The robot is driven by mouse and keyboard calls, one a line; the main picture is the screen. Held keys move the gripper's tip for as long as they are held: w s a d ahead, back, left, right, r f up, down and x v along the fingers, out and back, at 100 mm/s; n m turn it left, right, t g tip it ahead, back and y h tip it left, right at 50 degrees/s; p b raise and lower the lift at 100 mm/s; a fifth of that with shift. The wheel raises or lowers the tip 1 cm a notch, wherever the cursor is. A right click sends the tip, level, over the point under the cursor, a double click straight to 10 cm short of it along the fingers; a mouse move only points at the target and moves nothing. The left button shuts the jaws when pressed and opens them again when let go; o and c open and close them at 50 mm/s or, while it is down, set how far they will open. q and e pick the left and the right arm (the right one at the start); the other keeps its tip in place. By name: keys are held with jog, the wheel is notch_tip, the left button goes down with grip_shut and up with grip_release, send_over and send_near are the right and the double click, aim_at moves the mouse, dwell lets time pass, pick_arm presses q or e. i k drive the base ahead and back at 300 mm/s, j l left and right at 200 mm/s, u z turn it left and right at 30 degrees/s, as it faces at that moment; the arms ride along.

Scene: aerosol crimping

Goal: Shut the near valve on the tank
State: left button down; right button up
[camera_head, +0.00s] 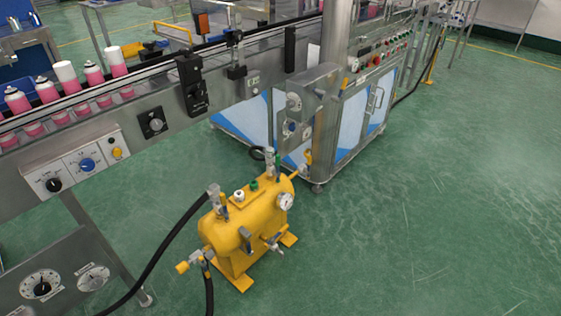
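The yellow tank (243,232) stands on feet on the green floor, in the lower middle of the head view. A valve with a metal body (203,256) and a yellow end sits at its lower left, the end nearest me, with a black hose hanging from it. A small metal fitting (272,243) sticks out of the tank's front side. Upright metal fittings stand on top at the left (214,194) and right (270,160). A round gauge (285,201) is on its right end. I cannot tell whether the near valve is open or shut. Neither gripper is in view.
A conveyor (150,98) with pink and white cans runs along the left, with a knob panel (80,167) below. A metal cabinet (352,125) stands behind the tank. A black hose (165,245) trails left. The floor to the right is clear.

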aim_at(276, 172)
jog(key=i+u, duration=0.1)
jog(key=u, duration=0.25)
jog(key=l+u, duration=0.15)
jog(key=u, duration=0.2)
jog(key=i+l+u, duration=0.1)
jog(key=u, duration=0.25)
jog(key=i+l+u, duration=0.2)
jog(key=l, duration=0.15)
jog(key=i+l+u, duration=0.2)
jog(key=l, duration=0.15)
jog(key=i+l+u, duration=0.1)
jog(key=l+u, duration=0.15)
jog(key=l, duration=0.5)
jog(key=i+l, duration=0.1)
jog(key=l, duration=0.35)
jog(key=i+l, duration=0.1)
jog(key=l, duration=0.4)
jog(key=i+l, duration=0.1)
jog(key=l, duration=0.35)
jog(key=i+l, duration=0.1)
jog(key=l, duration=0.4)
